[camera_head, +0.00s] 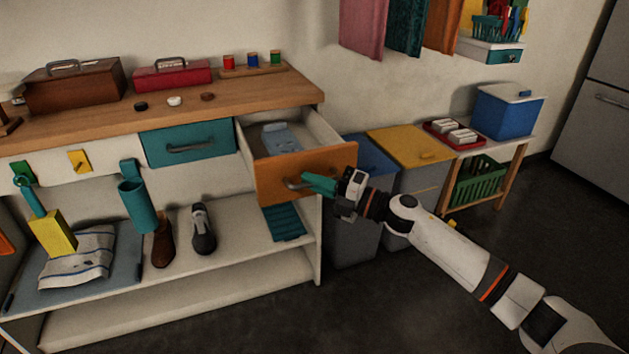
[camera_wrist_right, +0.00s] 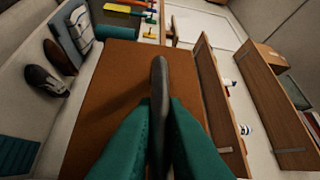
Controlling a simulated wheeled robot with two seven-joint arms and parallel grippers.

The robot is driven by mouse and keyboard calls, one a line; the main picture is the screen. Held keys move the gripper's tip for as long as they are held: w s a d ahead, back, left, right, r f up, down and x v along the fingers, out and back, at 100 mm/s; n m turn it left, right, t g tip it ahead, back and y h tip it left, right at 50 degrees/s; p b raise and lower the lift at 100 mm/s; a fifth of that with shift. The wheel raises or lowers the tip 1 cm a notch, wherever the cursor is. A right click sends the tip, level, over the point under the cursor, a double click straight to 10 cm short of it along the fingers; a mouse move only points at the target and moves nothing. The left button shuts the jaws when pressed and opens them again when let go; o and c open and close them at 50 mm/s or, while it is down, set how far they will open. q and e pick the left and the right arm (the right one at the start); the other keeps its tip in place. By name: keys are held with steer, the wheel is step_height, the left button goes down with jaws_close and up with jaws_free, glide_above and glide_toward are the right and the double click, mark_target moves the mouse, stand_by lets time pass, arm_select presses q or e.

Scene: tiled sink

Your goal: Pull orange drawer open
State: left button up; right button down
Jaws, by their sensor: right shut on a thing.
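The orange drawer (camera_head: 318,164) stands pulled out of the right end of the wood-topped cabinet, and its white inside shows. A light blue item (camera_head: 280,138) lies in it. My right gripper (camera_head: 306,181) is at the drawer front with its teal fingers shut on the metal handle (camera_head: 292,184). In the right wrist view the brown-orange drawer front (camera_wrist_right: 115,95) fills the middle. The dark handle (camera_wrist_right: 159,75) runs between the two teal fingers (camera_wrist_right: 160,115). My left gripper is not in view.
A shut teal drawer (camera_head: 188,143) is left of the orange one. A grey bin with a blue lid (camera_head: 365,155) and one with a yellow lid (camera_head: 410,147) stand close to its right. Dark floor (camera_head: 270,315) in front is clear.

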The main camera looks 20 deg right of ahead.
steer(key=c, duration=1.8)
jaws_free()
steer(key=shift+o, duration=0.2)
steer(key=v, duration=1.2)
